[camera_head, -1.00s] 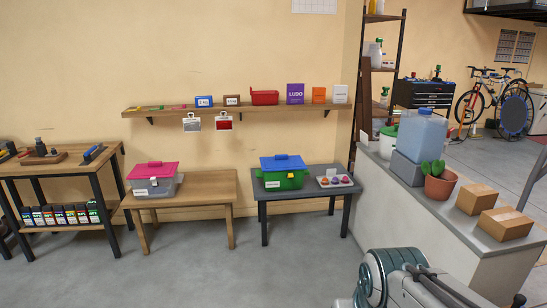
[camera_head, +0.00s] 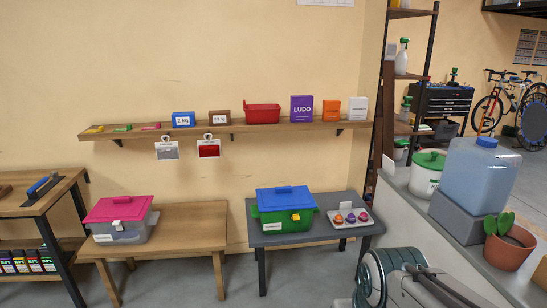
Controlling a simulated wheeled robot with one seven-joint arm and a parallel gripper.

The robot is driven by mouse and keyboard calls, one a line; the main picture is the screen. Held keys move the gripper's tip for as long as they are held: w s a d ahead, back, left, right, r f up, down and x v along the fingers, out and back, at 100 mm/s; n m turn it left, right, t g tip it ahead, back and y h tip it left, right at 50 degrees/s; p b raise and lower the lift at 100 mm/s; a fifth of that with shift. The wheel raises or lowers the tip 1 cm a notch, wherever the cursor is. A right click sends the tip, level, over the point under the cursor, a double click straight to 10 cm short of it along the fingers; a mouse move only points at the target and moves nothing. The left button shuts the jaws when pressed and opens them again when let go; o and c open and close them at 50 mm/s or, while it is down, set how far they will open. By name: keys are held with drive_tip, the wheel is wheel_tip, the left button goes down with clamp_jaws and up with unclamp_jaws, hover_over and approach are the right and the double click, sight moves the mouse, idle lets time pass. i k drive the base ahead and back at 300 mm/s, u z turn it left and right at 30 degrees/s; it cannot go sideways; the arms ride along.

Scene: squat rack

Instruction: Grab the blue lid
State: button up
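The blue lid (camera_head: 286,198) sits on top of a green box (camera_head: 270,223) with a yellow latch at its front. It has a raised blue handle along its top. The box stands on a grey table (camera_head: 355,237) against the wall. Part of my arm shows at the bottom right, but my gripper is not in view.
A grey box with a pink lid (camera_head: 117,209) stands on a wooden table (camera_head: 195,235) to the left. A tray with small coloured items (camera_head: 351,217) lies right of the green box. A counter with a water container (camera_head: 480,177) and potted cactus (camera_head: 508,248) borders the right.

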sight(286, 197)
drive_tip(key=u, duration=0.05)
drive_tip(key=i, duration=3.15)
drive_tip(key=u, duration=0.2)
